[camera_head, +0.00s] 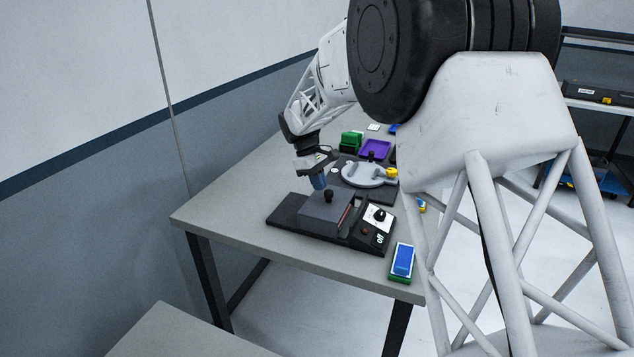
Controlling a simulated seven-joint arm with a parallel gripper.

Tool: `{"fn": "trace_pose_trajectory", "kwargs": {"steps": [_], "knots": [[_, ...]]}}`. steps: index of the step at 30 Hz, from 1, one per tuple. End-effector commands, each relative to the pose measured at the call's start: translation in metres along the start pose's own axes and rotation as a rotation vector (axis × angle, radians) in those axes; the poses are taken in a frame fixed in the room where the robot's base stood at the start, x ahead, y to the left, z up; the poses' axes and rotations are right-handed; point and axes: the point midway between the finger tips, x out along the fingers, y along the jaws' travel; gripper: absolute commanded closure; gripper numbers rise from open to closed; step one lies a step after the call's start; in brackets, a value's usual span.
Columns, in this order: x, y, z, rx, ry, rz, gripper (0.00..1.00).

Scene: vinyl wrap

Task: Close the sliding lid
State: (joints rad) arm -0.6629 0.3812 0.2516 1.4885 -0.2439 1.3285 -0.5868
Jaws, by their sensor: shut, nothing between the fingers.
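A dark grey box-like device (321,223) sits near the table's front edge, with a grey sliding lid (325,210) on top. A black knob (328,196) stands up from the lid. My gripper (318,184) points down just behind and left of the knob. Its fingers look shut and empty. I cannot tell whether it touches the lid or knob. How far the lid is open is too small to tell.
Behind the device is a round light-grey fixture (364,175) with a yellow part (391,172). A purple tray (375,147) and green block (351,140) stand farther back. A blue-and-green block (402,260) lies at the front right corner. The table's left side (235,200) is clear.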

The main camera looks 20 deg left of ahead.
Motion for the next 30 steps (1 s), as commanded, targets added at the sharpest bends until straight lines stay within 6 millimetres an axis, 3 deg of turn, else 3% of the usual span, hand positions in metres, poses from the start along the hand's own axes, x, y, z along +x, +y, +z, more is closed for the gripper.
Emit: {"fn": "trace_pose_trajectory", "kwargs": {"steps": [7, 18, 30], "knots": [[0.001, 0.001, 0.004, 0.001, 0.0, 0.0, 1.0], [0.014, 0.008, 0.034, 0.0, 0.0, -0.001, 1.0], [0.015, 0.008, 0.033, -0.001, -0.001, -0.001, 1.0]]}}
